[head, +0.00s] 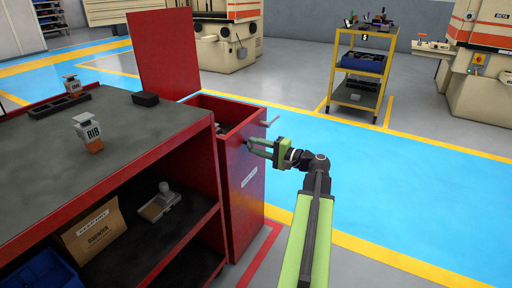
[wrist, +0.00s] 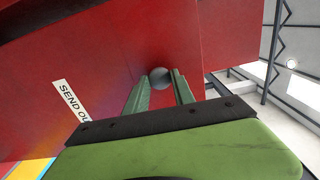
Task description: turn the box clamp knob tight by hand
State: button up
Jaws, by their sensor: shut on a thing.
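The red box (head: 237,200) stands open at the end of the workbench, its red lid (head: 163,55) raised. A round grey knob (wrist: 159,77) is on the box's red face in the wrist view. My gripper (head: 251,143) reaches the box's right side from the right. In the wrist view its two green fingers (wrist: 160,82) lie on either side of the knob, shut on it. In the head view the fingers hide most of the knob. A white label reading "SEND OU..." (wrist: 70,100) is on the same face, left of the fingers.
A thin grey bar (head: 270,121) sticks out near the box's top edge, just above my gripper. Blue floor (head: 400,180) lies clear at right; a yellow cart (head: 386,85) stands behind.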

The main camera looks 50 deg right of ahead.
jog(key=shift+m, duration=0.4)
jog(key=o, duration=1.1)
jog(key=shift+v, duration=3.05)
jog(key=v, duration=1.7)
jog(key=shift+s, duration=0.25)
jog(key=shift+a+f, duration=0.1)
